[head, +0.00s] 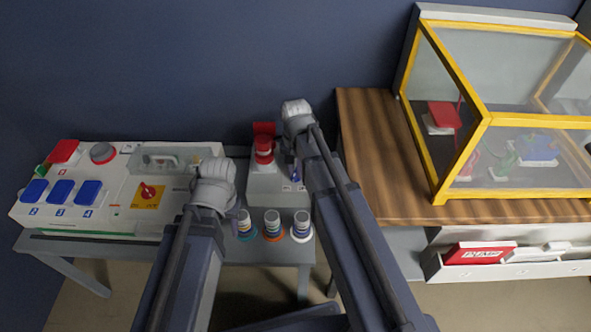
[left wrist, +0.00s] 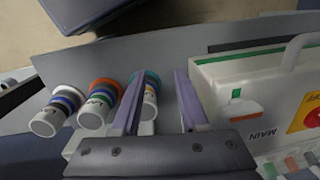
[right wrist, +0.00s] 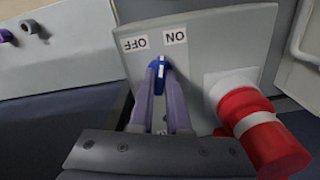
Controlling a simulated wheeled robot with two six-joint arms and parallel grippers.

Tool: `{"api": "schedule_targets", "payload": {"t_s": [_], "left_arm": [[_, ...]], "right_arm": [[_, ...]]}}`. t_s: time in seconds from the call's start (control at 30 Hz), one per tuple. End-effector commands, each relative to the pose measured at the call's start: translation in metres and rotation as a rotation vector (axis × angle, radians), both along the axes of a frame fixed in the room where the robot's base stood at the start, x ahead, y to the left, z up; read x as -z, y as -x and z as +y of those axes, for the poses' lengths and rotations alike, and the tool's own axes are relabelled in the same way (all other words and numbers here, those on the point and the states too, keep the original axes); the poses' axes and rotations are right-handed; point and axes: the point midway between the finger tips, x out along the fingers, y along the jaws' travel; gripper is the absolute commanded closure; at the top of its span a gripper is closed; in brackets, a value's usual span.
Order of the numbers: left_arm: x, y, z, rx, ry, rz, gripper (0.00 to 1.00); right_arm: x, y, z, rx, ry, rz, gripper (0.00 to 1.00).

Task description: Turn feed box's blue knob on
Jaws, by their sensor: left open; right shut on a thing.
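The feed box (head: 262,187) is a grey box on the low grey table, left of the wooden bench. In the right wrist view its sloped face (right wrist: 195,60) carries OFF and ON labels, seen upside down. The blue knob (right wrist: 156,76) sits below the labels, with a white mark on it. My right gripper (right wrist: 161,84) is shut on the blue knob, its fingers on both sides. In the head view my right arm mostly hides the knob.
A red plug (right wrist: 255,130) stands in the feed box beside the knob. Several banded plugs (head: 273,226) stand at the table's front. The white main box (head: 115,200) has a red-yellow switch (head: 148,192). A yellow-framed case (head: 490,118) stands on the wooden bench (head: 375,150).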

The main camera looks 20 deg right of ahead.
Motion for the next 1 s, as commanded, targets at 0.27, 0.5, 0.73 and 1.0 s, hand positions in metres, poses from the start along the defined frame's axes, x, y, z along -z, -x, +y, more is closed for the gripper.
{"api": "schedule_targets", "payload": {"t_s": [0.27, 0.5, 0.73, 1.0], "left_arm": [[0.0001, 0.0, 0.0, 0.0, 0.0, 0.0, 0.56], [0.0001, 0.0, 0.0, 0.0, 0.0, 0.0, 0.56], [0.0001, 0.0, 0.0, 0.0, 0.0, 0.0, 0.56], [0.0002, 0.0, 0.0, 0.0, 0.0, 0.0, 0.56]], "right_arm": [[0.0001, 0.0003, 0.0001, 0.242, -0.001, 0.001, 1.0], [0.0001, 0.0004, 0.0001, 0.402, -0.001, 0.001, 1.0], [0.0002, 0.0005, 0.0002, 0.494, -0.001, 0.001, 1.0], [0.0002, 0.0004, 0.0001, 0.535, -0.001, 0.001, 1.0]]}}
